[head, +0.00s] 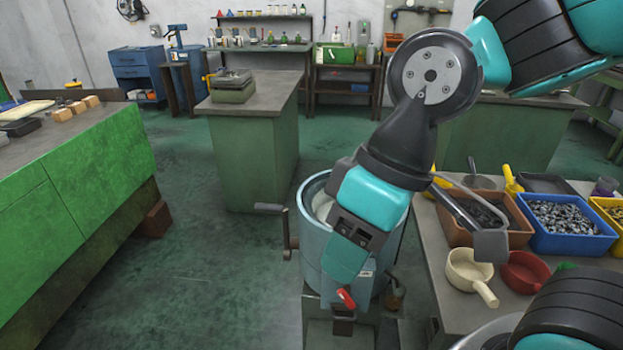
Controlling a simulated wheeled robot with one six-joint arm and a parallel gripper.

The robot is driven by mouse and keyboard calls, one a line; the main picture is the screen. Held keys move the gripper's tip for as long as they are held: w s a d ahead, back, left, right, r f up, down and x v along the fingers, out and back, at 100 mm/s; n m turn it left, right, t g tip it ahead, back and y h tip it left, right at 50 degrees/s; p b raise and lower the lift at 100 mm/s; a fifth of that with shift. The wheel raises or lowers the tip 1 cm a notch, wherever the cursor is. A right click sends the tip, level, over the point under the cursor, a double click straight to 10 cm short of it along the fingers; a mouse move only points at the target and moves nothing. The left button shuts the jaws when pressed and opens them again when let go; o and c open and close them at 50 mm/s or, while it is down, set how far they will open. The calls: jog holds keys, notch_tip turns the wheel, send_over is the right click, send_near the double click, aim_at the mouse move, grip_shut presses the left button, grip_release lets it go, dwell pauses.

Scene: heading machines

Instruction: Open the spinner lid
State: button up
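The spinner (309,240) is a blue-grey round drum standing on a low base in the lower middle of the head view. Its rim and a pale patch inside it show on the left. My arm covers most of its top, so I cannot tell how the lid lies. A bent dark handle (287,228) sticks up at the drum's left side, and a red-gripped lever (346,299) is at its front. My gripper (350,255) is over the drum's front, pointing down. Its fingertips are not clear, and I cannot tell whether it touches the drum.
A table on the right holds a brown bin (520,237), a blue bin (567,240) of metal parts, a cream scoop (468,268) and a red scoop (523,271). A green bench (75,210) stands left. The floor (225,265) between bench and spinner is clear.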

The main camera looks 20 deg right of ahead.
jog(key=w+d+f+n+t+h+b, duration=0.1)
jog(key=w+d+f+n+h+b, duration=0.2)
jog(key=w+d, duration=0.45)
jog(key=w+d+f+b, duration=0.4)
jog(key=w+d, duration=0.1)
jog(key=w, duration=0.6)
jog(key=w+d+f+n+t+h+b, duration=0.1)
jog(key=w+d+f+n+h+b, duration=0.2)
jog(key=w+d, duration=0.55)
jog(key=shift+m+y, duration=0.4)
jog(key=shift+m, duration=0.1)
jog(key=w+f, duration=0.1)
jog(key=f, duration=0.4)
jog(key=w+f, duration=0.1)
jog(key=f, duration=0.5)
jog(key=w+f, duration=0.2)
jog(key=f, duration=0.3)
jog(key=shift+a+f, duration=0.1)
jog(key=shift+f, duration=0.3)
jog(key=shift+c, duration=0.2)
grip_shut()
